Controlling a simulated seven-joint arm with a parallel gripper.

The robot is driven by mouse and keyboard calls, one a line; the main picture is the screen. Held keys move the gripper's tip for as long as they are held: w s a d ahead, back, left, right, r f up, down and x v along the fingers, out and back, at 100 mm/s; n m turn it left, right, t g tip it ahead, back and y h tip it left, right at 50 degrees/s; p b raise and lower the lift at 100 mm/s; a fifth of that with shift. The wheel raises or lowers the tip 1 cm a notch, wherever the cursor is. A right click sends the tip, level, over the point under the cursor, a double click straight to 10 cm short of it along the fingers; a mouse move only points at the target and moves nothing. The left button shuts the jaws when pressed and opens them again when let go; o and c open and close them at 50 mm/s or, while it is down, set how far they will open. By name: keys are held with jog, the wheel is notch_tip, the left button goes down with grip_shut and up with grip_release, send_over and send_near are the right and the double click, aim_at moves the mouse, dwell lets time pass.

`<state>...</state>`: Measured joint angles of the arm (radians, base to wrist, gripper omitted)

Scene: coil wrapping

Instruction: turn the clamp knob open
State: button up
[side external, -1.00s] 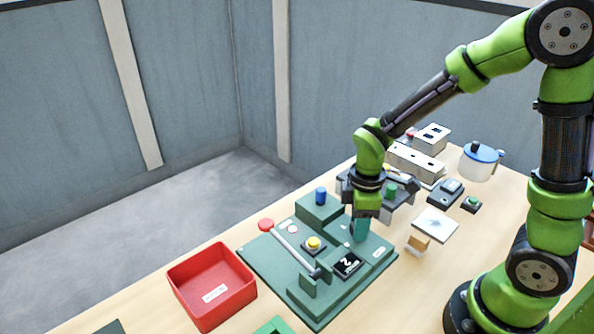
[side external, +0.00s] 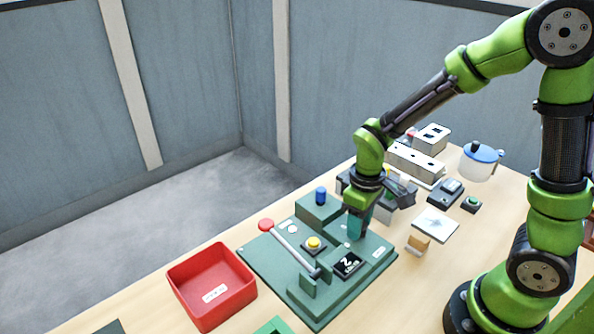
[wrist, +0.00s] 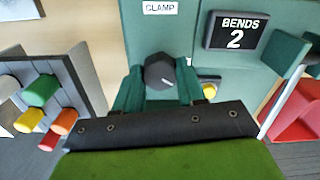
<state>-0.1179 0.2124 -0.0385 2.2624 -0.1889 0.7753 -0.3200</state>
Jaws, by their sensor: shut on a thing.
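The clamp knob (wrist: 159,72) is dark grey with a pale pointer mark, just below the white CLAMP label (wrist: 159,8) in the wrist view. The mark points to the upper right in that view. My gripper (wrist: 158,88) has its two teal fingers on either side of the knob and is shut on it. In the side view my gripper (side external: 357,226) points down at the right part of the green fixture (side external: 323,302). The fingers hide the knob there.
A display (wrist: 236,32) reads BENDS 2. A lever with a red ball (side external: 266,225), a yellow button (side external: 314,242) and a blue peg (side external: 321,195) stand on the fixture. A red bin (side external: 212,288) is left. A rack with coloured pegs (wrist: 45,95) stands beside my gripper.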

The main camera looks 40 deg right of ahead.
jog(key=m, duration=0.5)
jog(key=shift+m, duration=0.3)
jog(key=m, duration=0.5)
jog(key=shift+m, duration=0.3)
jog(key=o, duration=1.1)
jog(key=shift+c, duration=0.2)
notch_tip(320, 180, up, 17)
